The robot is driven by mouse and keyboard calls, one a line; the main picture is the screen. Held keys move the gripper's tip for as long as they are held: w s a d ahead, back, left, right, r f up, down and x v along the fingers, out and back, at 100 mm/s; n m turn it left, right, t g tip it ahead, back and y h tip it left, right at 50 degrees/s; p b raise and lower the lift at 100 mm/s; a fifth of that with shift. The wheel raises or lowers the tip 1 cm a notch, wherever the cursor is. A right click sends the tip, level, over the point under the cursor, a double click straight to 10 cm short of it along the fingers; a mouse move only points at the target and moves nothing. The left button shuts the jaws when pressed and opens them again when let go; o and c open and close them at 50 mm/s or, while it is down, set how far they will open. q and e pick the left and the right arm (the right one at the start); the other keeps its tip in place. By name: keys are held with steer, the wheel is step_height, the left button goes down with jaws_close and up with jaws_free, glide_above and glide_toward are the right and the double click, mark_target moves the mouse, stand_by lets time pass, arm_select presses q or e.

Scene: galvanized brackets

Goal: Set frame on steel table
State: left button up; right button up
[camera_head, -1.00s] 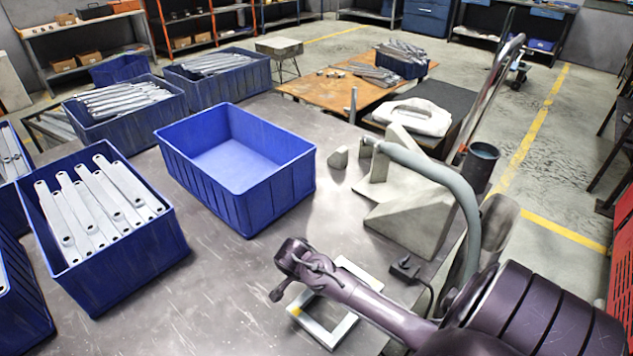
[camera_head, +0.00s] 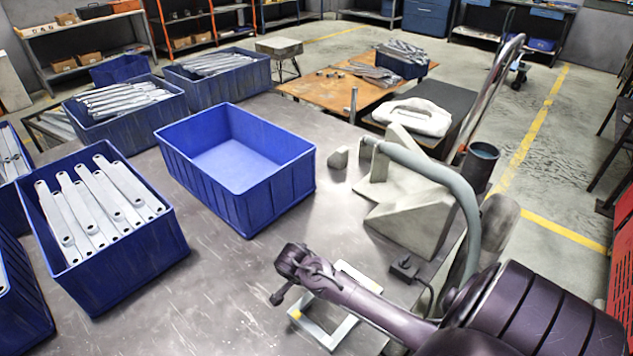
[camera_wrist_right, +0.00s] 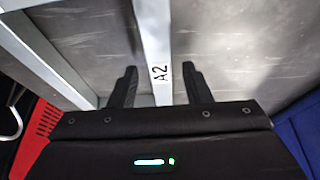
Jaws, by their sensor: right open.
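A pale metal square frame (camera_head: 322,333) lies on the grey steel table (camera_head: 200,300) near its front edge, partly hidden under my right arm. It has a small yellow patch at its left corner. My right gripper (camera_head: 282,288) is over the frame's left side. In the right wrist view my right gripper (camera_wrist_right: 160,88) is open, with one dark finger on each side of a frame bar (camera_wrist_right: 155,45) marked "A2". Gaps show between the bar and both fingers. My left gripper is not in view.
An empty blue bin (camera_head: 268,195) stands behind the frame. A blue bin of metal brackets (camera_head: 150,255) stands at the left. Grey angled blocks (camera_head: 415,220), a hose (camera_head: 465,205) and a small black box (camera_head: 405,268) are at the right. Table between bins and frame is clear.

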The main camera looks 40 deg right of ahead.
steer(key=v, duration=1.2)
steer(key=shift+d, duration=0.1)
